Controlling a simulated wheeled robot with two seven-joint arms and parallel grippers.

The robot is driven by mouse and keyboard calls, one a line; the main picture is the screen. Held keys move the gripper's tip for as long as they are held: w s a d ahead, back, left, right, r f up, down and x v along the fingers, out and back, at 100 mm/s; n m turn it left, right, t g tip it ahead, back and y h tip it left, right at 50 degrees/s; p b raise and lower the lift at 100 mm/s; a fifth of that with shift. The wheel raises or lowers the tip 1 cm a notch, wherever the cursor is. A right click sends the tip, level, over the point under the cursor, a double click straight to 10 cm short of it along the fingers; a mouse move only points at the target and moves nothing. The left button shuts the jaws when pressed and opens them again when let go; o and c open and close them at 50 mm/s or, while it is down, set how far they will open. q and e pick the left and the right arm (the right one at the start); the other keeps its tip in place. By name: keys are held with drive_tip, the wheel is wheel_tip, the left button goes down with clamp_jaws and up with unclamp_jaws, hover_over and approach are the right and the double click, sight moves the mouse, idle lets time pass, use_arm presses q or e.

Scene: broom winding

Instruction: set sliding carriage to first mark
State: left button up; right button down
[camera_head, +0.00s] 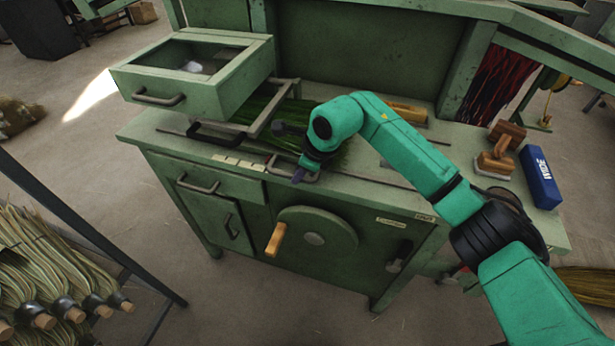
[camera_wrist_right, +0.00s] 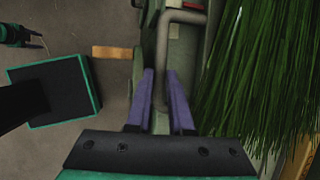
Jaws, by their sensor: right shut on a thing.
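The sliding carriage is a metal frame (camera_head: 270,108) on the green bench, with green bristles lying under and beside it. Its grey bent handle (camera_wrist_right: 162,50) runs between the purple fingers of my right gripper (camera_wrist_right: 166,78) in the wrist view. In the head view my right gripper (camera_head: 299,175) is at the bench's front edge, shut on this handle, and my arm hides part of the carriage. A pale strip with marks (camera_head: 238,162) lies along the front edge, left of my gripper. Which mark is the first cannot be read. My left gripper is not seen.
A green drawer box (camera_head: 190,105) overhangs the bench at left. A wooden-handled crank wheel (camera_head: 315,235) is on the bench front. A blue box (camera_head: 539,176) and wooden blocks (camera_head: 497,155) lie at right. A rack of brooms (camera_head: 50,270) stands at lower left.

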drive_tip(key=shift+r, duration=0.1)
drive_tip(key=c, duration=0.8)
unclamp_jaws()
drive_tip(key=b+v, duration=0.2)
drive_tip(key=v, duration=1.2)
drive_tip(key=shift+d+r+b, duration=0.2)
drive_tip(key=shift+r+b, duration=0.05)
drive_tip(key=shift+b, duration=0.1)
